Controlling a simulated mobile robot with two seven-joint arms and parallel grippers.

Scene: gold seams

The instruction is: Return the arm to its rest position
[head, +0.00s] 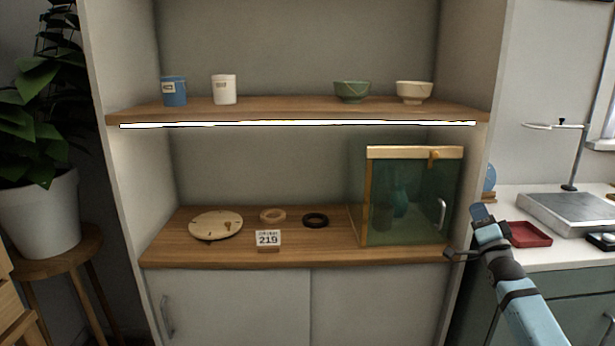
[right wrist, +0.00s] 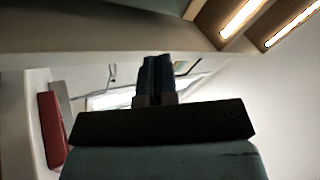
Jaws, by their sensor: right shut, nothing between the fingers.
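My right arm comes in from the lower right in the head view, and its gripper (head: 468,233) is in front of the right end of the shelf unit, just right of the glass case. In the right wrist view the gripper's two dark fingers (right wrist: 157,80) are together with nothing between them. My left arm and gripper are not in view.
A closed glass case (head: 415,195) stands on the lower wooden shelf (head: 330,250), with a round plate (head: 216,225), two rings and a card marked 219 (head: 268,238). Cups and bowls line the upper shelf. A red tray (head: 528,234) lies on the right counter beside my arm.

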